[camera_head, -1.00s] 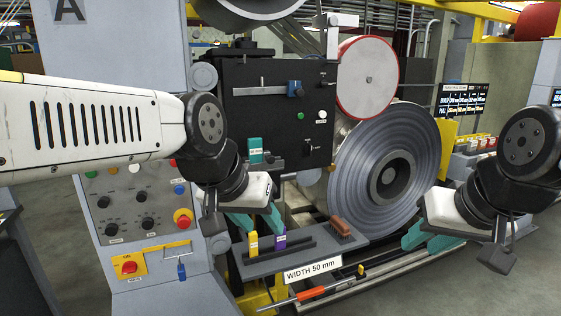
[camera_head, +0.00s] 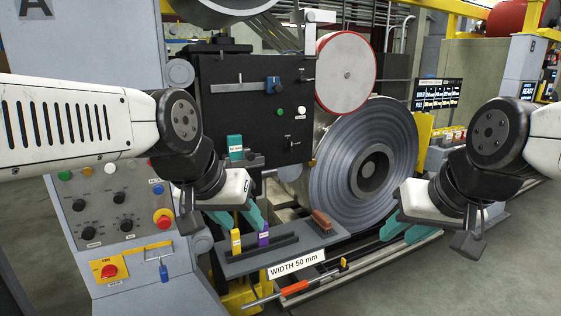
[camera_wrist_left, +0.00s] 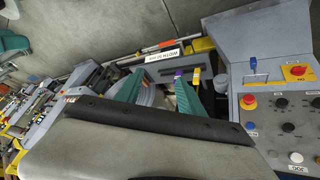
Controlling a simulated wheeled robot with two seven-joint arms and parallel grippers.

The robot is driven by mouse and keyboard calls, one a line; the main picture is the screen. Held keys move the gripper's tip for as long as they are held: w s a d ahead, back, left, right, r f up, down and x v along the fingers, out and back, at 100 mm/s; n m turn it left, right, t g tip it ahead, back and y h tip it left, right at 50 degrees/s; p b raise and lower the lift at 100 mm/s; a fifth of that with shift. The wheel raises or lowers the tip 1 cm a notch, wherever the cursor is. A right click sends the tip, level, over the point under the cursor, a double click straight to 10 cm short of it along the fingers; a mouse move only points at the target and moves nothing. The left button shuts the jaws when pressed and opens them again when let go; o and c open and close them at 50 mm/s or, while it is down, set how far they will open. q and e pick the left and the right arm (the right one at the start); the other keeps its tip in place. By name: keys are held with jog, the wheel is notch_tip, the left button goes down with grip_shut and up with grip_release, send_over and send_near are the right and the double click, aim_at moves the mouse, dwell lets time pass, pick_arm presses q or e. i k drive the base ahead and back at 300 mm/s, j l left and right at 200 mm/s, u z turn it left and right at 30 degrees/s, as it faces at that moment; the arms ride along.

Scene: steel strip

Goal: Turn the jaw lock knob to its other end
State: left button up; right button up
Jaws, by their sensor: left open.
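The labels are too small to read, so I cannot tell which is the jaw lock knob. My left gripper (camera_head: 241,218) is open and empty, below the housing and above a grey tray, apart from both controls. Its two teal fingers also show spread in the left wrist view (camera_wrist_left: 158,78). My right gripper (camera_head: 402,229) is in front of the coil at the right, teal fingers apart and empty.
The tray (camera_head: 230,266) holds a yellow block (camera_head: 236,241), a purple block (camera_head: 263,239) and a brown brush-like piece (camera_head: 322,220). A large steel coil (camera_head: 335,165) stands right of the housing. A control panel (camera_head: 110,255) with buttons stands left.

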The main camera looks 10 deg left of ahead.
aim_at(289, 145)
jog(key=i+l, duration=0.2)
jog(key=i, duration=0.3)
jog(key=i+l, duration=0.2)
jog(key=i, duration=0.3)
